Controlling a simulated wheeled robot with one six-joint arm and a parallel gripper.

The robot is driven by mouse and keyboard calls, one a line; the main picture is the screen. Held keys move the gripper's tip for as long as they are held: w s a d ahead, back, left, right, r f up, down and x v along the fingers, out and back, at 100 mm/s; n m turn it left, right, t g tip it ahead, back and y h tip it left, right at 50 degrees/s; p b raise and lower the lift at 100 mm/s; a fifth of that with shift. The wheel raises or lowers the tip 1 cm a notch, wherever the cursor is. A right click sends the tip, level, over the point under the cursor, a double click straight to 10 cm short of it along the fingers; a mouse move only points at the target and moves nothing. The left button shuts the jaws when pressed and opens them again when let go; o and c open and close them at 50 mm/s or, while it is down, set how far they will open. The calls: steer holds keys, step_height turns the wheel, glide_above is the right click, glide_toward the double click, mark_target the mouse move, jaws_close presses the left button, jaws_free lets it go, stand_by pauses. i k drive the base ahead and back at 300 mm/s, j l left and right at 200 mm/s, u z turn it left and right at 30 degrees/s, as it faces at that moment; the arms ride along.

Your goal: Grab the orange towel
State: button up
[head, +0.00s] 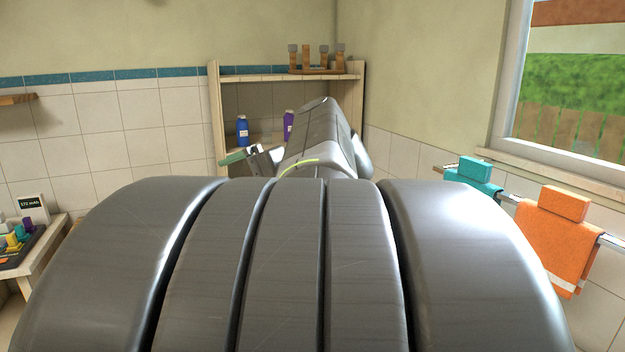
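An orange towel (553,247) hangs over a rail on the right wall, below the window. It has a pale stripe near its lower edge, and an orange block-shaped part (563,203) stands up at its top. My large grey arm fills the middle and bottom of the view and hides the lower left part of the towel's surroundings. What looks like my gripper (258,156) shows small and partly hidden behind the arm, in front of the shelf, well to the left of the towel. Its fingers are too small and covered to read.
A teal towel (470,178) hangs on the same rail (510,198), left of the orange one. A wooden shelf (218,110) at the back holds a blue bottle (242,131), a purple bottle (289,125) and a rack (325,70). A table (45,258) with small items stands at left.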

mark_target(553, 225)
steer(key=k+l, duration=0.5)
steer(key=l, duration=0.25)
steer(key=k+l, duration=0.2)
steer(key=l, duration=0.15)
